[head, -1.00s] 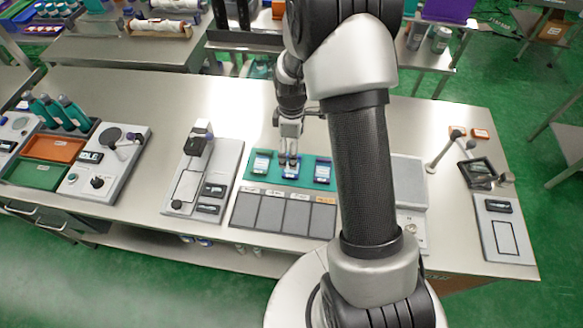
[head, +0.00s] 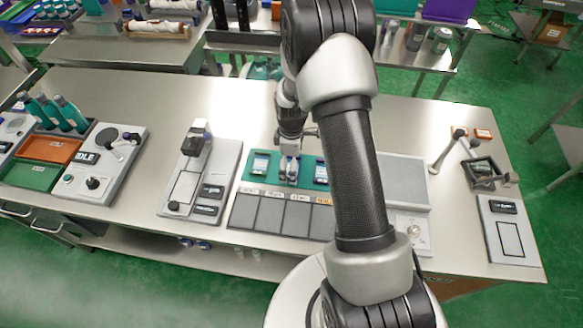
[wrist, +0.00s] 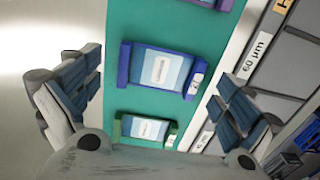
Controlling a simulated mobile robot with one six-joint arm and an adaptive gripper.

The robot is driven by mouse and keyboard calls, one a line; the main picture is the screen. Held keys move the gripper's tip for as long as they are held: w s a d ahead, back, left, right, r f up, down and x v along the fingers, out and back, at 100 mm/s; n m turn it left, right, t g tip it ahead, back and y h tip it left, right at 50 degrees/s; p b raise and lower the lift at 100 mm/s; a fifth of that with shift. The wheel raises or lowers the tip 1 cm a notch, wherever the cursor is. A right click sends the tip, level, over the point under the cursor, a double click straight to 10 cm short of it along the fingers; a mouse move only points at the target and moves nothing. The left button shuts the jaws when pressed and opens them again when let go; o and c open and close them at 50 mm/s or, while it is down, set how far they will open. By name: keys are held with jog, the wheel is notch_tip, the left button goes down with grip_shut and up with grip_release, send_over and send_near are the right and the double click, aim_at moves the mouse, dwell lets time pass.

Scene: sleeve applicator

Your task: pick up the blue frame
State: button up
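The blue frame (wrist: 157,70) lies flat on a green mat (wrist: 150,25), around a pale blue and white labelled panel. In the wrist view it is the middle one of three frames. My gripper (wrist: 153,82) is open and empty, with one finger on each side of the blue frame and a visible gap to each. In the head view my gripper (head: 289,172) is low over the middle of the mat and largely hides the blue frame. I cannot tell its exact height above it.
A green frame (wrist: 145,128) and a purple frame (wrist: 207,3) lie on either side of the blue one. Grey labelled panels (head: 270,213) line the mat's front. A grey device (head: 205,180) stands left, and a pale plate (head: 403,182) lies right.

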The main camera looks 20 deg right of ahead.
jog(key=c, duration=1)
jog(key=shift+c, duration=0.2)
